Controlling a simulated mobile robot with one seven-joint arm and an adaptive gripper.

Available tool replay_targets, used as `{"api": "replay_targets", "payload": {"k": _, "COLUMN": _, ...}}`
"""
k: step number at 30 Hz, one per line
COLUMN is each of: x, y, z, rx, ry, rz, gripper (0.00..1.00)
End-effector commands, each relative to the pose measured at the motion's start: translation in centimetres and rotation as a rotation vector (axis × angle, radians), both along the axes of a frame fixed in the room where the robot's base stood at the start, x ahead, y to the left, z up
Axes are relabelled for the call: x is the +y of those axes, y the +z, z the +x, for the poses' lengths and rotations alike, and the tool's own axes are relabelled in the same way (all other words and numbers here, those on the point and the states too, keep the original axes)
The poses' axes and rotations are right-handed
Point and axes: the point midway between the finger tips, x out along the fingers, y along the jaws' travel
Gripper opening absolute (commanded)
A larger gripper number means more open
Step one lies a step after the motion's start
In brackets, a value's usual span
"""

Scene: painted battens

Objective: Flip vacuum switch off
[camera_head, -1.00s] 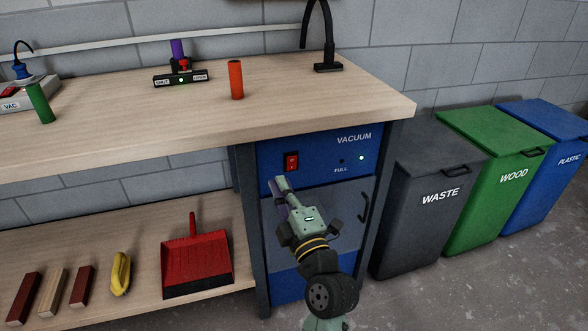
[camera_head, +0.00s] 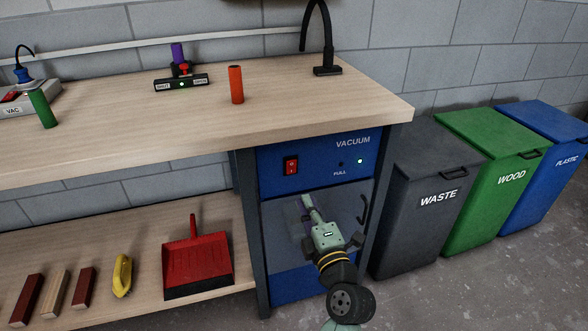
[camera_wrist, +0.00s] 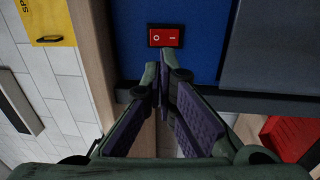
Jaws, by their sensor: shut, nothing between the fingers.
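The vacuum (camera_head: 318,158) is a blue cabinet under the bench. Its red rocker switch (camera_head: 291,166) sits at the left of the panel. The switch also shows in the wrist view (camera_wrist: 165,37), with its O at left and I at right, just beyond the fingertips. I cannot tell which side is pressed in. My gripper (camera_head: 307,202) is shut and empty, below and slightly right of the switch, in front of the cabinet door. Its fingers (camera_wrist: 160,80) look apart from the switch.
A black door handle (camera_head: 363,211) is right of my gripper. The bench top (camera_head: 330,105) overhangs the panel. A grey waste bin (camera_head: 425,220) stands to the right. A red dustpan (camera_head: 197,262) lies on the lower shelf to the left.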

Motion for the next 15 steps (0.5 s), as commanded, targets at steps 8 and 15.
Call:
{"api": "replay_targets", "payload": {"k": 8, "x": 1.8, "y": 1.4, "z": 5.8, "rx": 0.001, "ry": 0.001, "rz": 0.000, "gripper": 0.00}}
{"api": "replay_targets", "payload": {"k": 15, "x": 3.0, "y": 1.6, "z": 9.2, "rx": 0.001, "ry": 0.001, "rz": 0.000, "gripper": 0.00}}
